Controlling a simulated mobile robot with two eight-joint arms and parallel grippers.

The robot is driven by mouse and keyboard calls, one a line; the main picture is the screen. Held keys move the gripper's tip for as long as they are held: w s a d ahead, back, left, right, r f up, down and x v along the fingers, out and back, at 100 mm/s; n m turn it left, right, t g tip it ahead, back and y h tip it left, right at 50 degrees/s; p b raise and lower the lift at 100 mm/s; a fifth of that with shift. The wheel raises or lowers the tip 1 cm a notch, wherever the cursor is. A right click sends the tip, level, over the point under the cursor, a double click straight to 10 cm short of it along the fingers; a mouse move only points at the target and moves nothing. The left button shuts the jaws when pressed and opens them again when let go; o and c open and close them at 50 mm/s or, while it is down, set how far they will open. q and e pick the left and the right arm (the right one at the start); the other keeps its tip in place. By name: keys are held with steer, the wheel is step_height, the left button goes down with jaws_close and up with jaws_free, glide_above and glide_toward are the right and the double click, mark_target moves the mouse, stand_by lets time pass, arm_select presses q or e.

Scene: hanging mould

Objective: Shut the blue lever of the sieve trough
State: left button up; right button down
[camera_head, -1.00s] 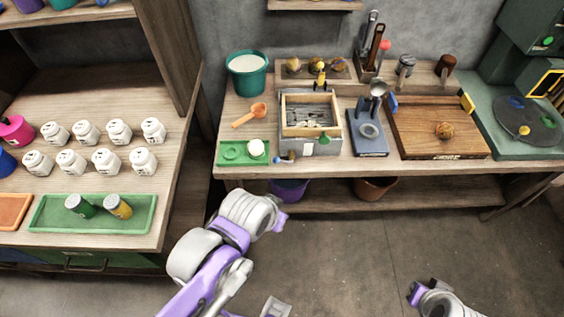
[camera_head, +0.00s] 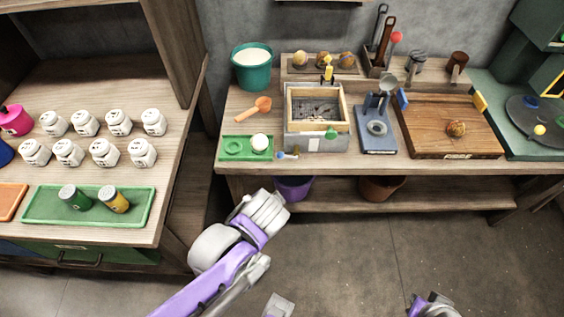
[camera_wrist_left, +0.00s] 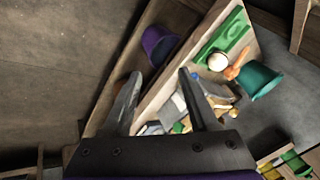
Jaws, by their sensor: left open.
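The sieve trough (camera_head: 317,140) is a grey box with a wooden frame on top and a dark mesh inside, on the right-hand bench. A small lever with a blue end (camera_head: 281,155) and a pale and yellow part sits low at its front left corner. A green knob (camera_head: 331,133) and a yellow lever (camera_head: 328,70) are also on the trough. My left arm reaches up below the bench front; its fingers are hidden in the head view. In the left wrist view my left gripper (camera_wrist_left: 160,75) is open and empty, short of the bench, with the trough partly behind a finger.
A green tray (camera_head: 223,155) with a white ball, an orange scoop (camera_head: 253,110) and a teal bucket (camera_head: 252,78) stand left of the trough. A blue stand (camera_head: 378,145) is close on its right. A purple pot (camera_head: 293,189) is under the bench edge.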

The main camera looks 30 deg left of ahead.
arm_select(q)
steer(key=w+a+f+m+t+y+b, duration=0.2)
steer(key=w+a+f+m+y+b, duration=0.3)
steer(key=w+f+m+b, duration=0.3)
steer(key=m+t+y+b, duration=0.4)
steer(key=m+t+b, duration=0.2)
steer(key=m+b, duration=0.15)
glide_toward(281, 158)
steer(key=w, duration=0.1)
steer(key=x, duration=1)
steer(key=shift+a+f, duration=0.1)
steer(key=shift+a, duration=0.35)
arm_select(e)
step_height(281, 158, down, 20)
steer(key=shift+f+g, duration=0.15)
steer(key=shift+g, duration=0.15)
arm_select(q)
jaws_close()
arm_select(e)
steer(key=shift+w, duration=0.1)
